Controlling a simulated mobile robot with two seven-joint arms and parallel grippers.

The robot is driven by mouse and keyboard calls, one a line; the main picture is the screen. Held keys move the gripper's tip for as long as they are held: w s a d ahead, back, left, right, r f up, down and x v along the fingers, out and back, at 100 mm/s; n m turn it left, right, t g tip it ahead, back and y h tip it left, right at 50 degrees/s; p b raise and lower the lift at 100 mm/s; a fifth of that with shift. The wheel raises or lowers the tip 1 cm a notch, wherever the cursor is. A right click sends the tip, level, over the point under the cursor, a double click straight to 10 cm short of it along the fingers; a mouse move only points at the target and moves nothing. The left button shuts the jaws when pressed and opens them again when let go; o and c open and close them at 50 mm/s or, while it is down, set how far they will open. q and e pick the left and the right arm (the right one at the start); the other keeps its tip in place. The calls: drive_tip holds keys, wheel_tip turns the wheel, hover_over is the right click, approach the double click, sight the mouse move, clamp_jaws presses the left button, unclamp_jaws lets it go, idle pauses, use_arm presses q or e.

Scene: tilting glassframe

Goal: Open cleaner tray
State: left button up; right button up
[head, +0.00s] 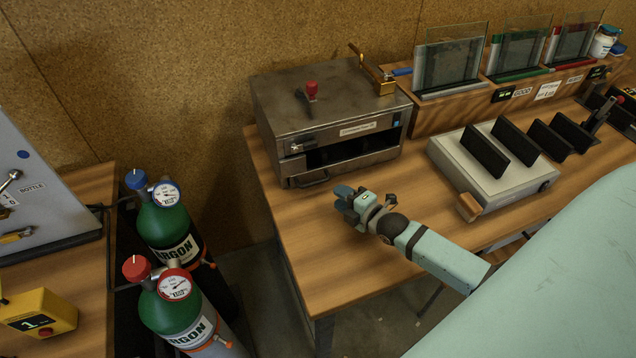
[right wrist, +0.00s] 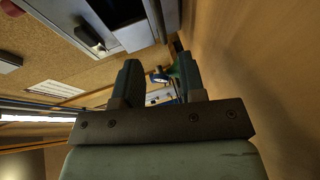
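The cleaner is a worn grey metal box (head: 330,110) at the back left of the wooden table, with a red knob (head: 311,90) on top and a label on its front. A dark slot (head: 350,150) runs across its front, with a small handle (head: 313,181) low at the left. The tray itself is not clear to see. My right gripper (head: 348,203) is in front of the box, above the table and apart from the handle. In the right wrist view its two fingers (right wrist: 158,82) are spread with nothing held; part of the metal box (right wrist: 135,30) shows above. My left gripper is out of view.
A white device (head: 490,170) with black plates stands right of my gripper. Framed glass panels (head: 450,65) stand on a wooden ledge behind. A brass lever (head: 375,75) rises at the box's right. Green argon bottles (head: 170,225) stand left of the table.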

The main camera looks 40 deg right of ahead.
sight(317, 183)
drive_tip(key=x, duration=0.9)
drive_tip(key=shift+w+a+f+p, duration=0.1)
drive_tip(key=shift+w+a+p, duration=0.05)
drive_tip(key=shift+p, duration=0.2)
clamp_jaws()
